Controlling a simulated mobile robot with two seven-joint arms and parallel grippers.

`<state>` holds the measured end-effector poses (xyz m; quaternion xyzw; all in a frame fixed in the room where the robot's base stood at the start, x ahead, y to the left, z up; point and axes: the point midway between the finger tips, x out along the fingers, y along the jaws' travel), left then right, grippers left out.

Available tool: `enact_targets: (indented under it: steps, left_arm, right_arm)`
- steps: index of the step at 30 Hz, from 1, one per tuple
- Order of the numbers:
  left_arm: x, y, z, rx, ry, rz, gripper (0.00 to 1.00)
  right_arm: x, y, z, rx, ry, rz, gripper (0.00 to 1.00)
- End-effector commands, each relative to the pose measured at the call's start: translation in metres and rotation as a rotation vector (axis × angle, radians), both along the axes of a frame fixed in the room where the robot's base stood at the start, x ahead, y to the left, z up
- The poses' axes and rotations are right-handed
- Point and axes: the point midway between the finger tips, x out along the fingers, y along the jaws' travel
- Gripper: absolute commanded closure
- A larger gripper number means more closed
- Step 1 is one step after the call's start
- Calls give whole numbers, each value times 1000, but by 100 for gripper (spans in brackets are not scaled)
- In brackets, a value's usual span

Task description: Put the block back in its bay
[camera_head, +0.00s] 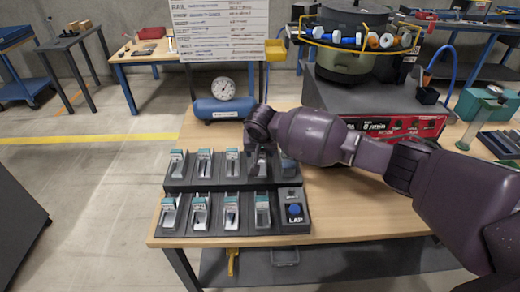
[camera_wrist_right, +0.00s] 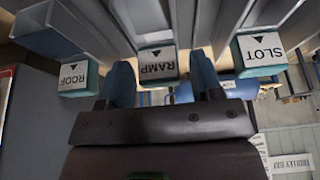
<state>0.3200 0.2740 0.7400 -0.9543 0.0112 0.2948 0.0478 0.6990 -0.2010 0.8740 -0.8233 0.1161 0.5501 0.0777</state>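Two dark tiered racks of bays, a back row (camera_head: 175,184) and a front row (camera_head: 182,233), stand on the wooden table. Most visible bays hold a grey piece with a teal, labelled top. My right gripper (camera_head: 262,150) reaches down over the back row, towards its right end, and partly hides the bays there. In the right wrist view the fingers of the right gripper (camera_wrist_right: 162,80) stand apart around a label reading RAMP (camera_wrist_right: 157,64), upside down. Labels ROOF (camera_wrist_right: 73,76) and SLOT (camera_wrist_right: 262,52) flank it. Which block is loose cannot be told. My left gripper is out of view.
A blue tank with a gauge (camera_head: 224,104) stands behind the racks. A blue LAP button (camera_head: 295,210) is at the front row's right end. A bowl feeder (camera_head: 345,50) stands at the back right. The table right of the racks is clear under my arm.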

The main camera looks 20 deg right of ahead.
Motion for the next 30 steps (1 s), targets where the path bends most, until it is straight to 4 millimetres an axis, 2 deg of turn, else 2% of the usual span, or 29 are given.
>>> enact_targets:
  steps: [11,14,21,30]
  left_arm:
    - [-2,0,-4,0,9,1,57]
    - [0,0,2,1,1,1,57]
    - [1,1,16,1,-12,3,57]
    - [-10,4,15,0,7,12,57]
  right_arm:
    - [0,0,4,0,0,1,36]
    - [-4,2,15,1,-2,2,36]
    - [-20,6,58,1,-5,2,36]
    - [-38,11,101,1,-2,1,36]
